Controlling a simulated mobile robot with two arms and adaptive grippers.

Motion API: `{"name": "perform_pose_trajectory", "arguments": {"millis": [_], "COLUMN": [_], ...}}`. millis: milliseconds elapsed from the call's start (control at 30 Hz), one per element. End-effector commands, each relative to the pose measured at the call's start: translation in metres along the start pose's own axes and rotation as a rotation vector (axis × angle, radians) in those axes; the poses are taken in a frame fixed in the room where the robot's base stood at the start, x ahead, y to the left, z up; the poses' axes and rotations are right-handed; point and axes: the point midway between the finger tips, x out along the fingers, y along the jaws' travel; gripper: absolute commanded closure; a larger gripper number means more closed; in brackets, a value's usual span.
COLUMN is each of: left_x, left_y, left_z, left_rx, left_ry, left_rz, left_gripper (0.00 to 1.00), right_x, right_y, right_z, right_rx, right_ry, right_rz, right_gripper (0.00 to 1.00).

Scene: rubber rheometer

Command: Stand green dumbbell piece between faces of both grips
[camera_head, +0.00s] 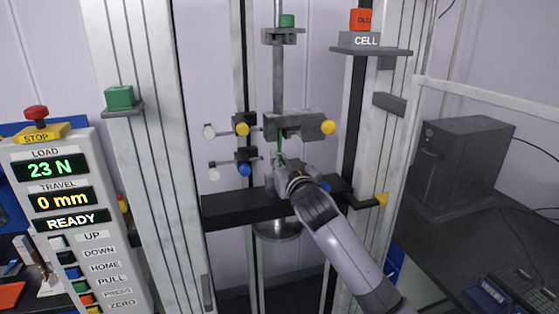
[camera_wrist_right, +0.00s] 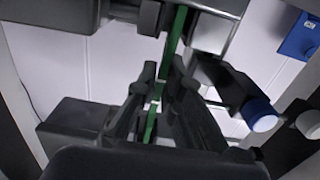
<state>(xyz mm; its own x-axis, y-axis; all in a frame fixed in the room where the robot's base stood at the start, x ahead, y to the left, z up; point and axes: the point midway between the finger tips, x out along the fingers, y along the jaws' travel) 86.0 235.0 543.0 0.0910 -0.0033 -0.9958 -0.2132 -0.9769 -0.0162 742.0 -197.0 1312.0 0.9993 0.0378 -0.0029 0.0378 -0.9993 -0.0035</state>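The green dumbbell piece (camera_head: 279,140) is a thin upright strip below the upper grip (camera_head: 296,124), a grey block with yellow knobs. In the right wrist view the green strip (camera_wrist_right: 173,42) runs up towards grey grip parts; whether its upper end is between the faces cannot be told. The lower grip, with blue knobs (camera_head: 245,169), is largely hidden behind my right gripper (camera_head: 280,160). My right gripper's fingers (camera_wrist_right: 163,72) lie close on both sides of the strip and appear shut on it. My left gripper is out of view.
The frame's columns (camera_head: 151,160) stand on both sides. A dark crossbar (camera_head: 238,208) runs below the grips. The control panel (camera_head: 70,220) at left reads 23 N, 0 mm, READY. A shelf marked CELL (camera_head: 371,51) juts out at upper right. A computer (camera_head: 460,165) stands at right.

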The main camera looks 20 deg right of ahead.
Motion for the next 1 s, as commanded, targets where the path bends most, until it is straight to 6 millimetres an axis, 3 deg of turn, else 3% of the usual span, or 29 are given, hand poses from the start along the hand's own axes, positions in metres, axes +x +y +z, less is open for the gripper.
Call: {"name": "perform_pose_trajectory", "arguments": {"millis": [267, 667, 1000], "left_x": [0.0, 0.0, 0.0], "left_y": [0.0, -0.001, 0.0], "left_z": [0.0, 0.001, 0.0], "left_rx": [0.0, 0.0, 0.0], "left_ry": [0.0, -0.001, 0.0], "left_rz": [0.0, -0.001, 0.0], "left_gripper": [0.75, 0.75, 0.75], "right_x": [0.0, -0.005, -0.06], "right_y": [0.0, 0.0, 0.0], "right_z": [0.0, 0.001, 0.001], "right_rx": [0.0, 0.0, 0.001], "right_ry": [0.0, 0.0, 0.001], "right_rz": [0.0, 0.0, -0.001], "right_gripper": [0.72, 0.72, 0.72]}}
